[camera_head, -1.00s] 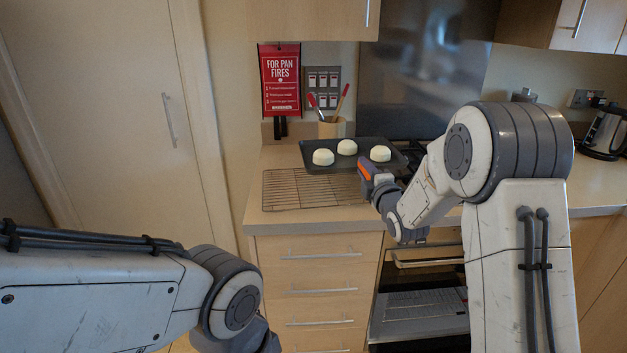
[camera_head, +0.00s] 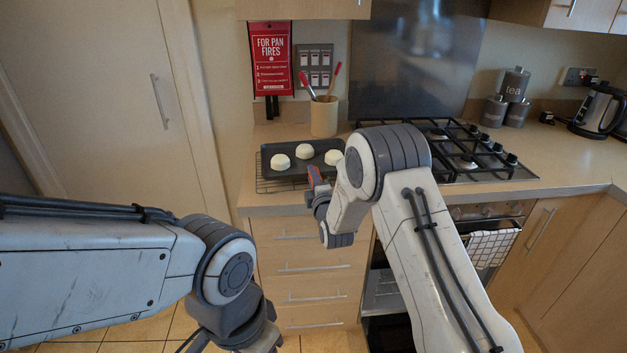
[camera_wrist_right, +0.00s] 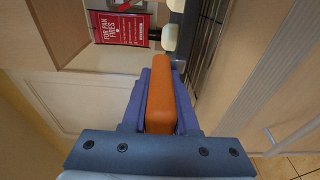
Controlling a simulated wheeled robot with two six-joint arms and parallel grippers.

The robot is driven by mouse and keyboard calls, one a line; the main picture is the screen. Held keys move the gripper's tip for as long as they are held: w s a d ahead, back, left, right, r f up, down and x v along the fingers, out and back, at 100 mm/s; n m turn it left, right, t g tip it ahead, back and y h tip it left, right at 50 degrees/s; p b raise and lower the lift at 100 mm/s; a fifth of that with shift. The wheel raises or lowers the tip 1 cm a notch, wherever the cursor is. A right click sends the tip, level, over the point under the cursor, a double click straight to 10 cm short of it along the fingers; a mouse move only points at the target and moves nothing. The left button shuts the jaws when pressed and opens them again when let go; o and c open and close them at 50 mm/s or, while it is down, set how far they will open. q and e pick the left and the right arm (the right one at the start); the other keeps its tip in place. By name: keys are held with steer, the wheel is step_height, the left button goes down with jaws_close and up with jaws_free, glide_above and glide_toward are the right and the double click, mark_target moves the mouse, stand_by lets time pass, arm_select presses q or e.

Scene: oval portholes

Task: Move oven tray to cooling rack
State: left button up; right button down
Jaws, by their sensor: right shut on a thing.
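The dark oven tray (camera_head: 270,165) carries three pale round buns and sits over the wire cooling rack (camera_head: 262,186) on the counter, left of the hob. The rack's wires show at the tray's left and front edges. I cannot tell whether the tray touches the rack. My right gripper (camera_head: 316,180) is at the tray's front right edge, shut on it. In the right wrist view the gripper (camera_wrist_right: 160,95) shows orange and purple fingers, with buns and rack wires (camera_wrist_right: 208,50) beyond. My left arm comes in at lower left; its fingers are out of frame.
A gas hob (camera_head: 465,150) lies right of the rack. A utensil pot (camera_head: 324,116) with red-handled tools stands behind the tray. Canisters (camera_head: 515,85) and a kettle (camera_head: 598,110) are at the back right. A checked towel (camera_head: 492,246) hangs on the oven front.

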steer(key=shift+f, duration=0.55)
steer(key=shift+f, duration=0.15)
steer(key=c, duration=1)
jaws_free()
steer(key=shift+f, duration=0.25)
steer(key=shift+c, duration=0.2)
steer(key=o, duration=0.4)
steer(key=shift+c, duration=0.2)
steer(key=shift+s+r, duration=0.1)
steer(key=shift+r, duration=0.1)
